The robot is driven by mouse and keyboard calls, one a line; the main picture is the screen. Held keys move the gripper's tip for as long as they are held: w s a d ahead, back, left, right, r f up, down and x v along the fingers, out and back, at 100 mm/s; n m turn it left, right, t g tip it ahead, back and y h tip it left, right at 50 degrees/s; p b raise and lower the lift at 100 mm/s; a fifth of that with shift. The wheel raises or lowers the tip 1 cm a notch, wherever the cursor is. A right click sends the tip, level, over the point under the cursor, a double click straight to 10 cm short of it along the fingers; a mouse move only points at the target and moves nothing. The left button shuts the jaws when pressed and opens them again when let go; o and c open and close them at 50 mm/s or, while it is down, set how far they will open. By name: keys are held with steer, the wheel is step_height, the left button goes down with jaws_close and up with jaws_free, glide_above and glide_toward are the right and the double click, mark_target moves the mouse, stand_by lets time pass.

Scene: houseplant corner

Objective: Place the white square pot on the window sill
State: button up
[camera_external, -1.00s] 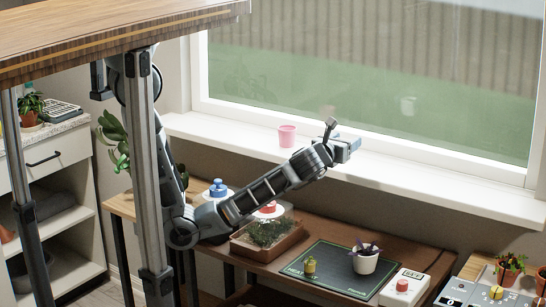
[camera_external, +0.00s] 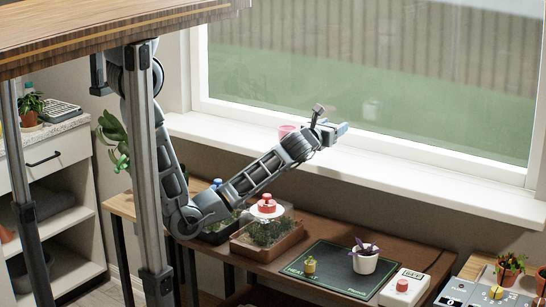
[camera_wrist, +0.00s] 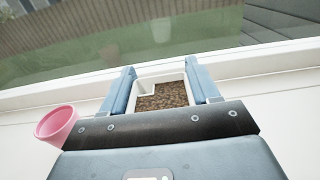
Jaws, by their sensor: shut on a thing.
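The white square pot (camera_wrist: 147,77), filled with brown soil, is between the two blue fingers of my gripper (camera_wrist: 161,82) in the wrist view. The gripper is shut on it. In the external view, my gripper (camera_external: 338,130) is over the window sill (camera_external: 430,183), in front of the glass, and hides the pot. The pale sill (camera_wrist: 285,92) also shows around the pot in the wrist view. I cannot tell whether the pot's base touches the sill.
A pink pot (camera_external: 287,130) stands on the sill left of my gripper, partly hidden by my arm; it also shows in the wrist view (camera_wrist: 56,126). The sill to the right is clear. Below are a seed tray (camera_external: 262,240) and a potted purple plant (camera_external: 365,263).

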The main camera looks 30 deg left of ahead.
steer(key=shift+w+a+f+b, duration=0.15)
steer(key=shift+f+b, duration=0.25)
steer(key=shift+f, duration=1.7)
steer(key=shift+f, duration=0.1)
steer(key=o, duration=1.1)
steer(key=s, duration=1.2)
steer(key=shift+b, duration=0.4)
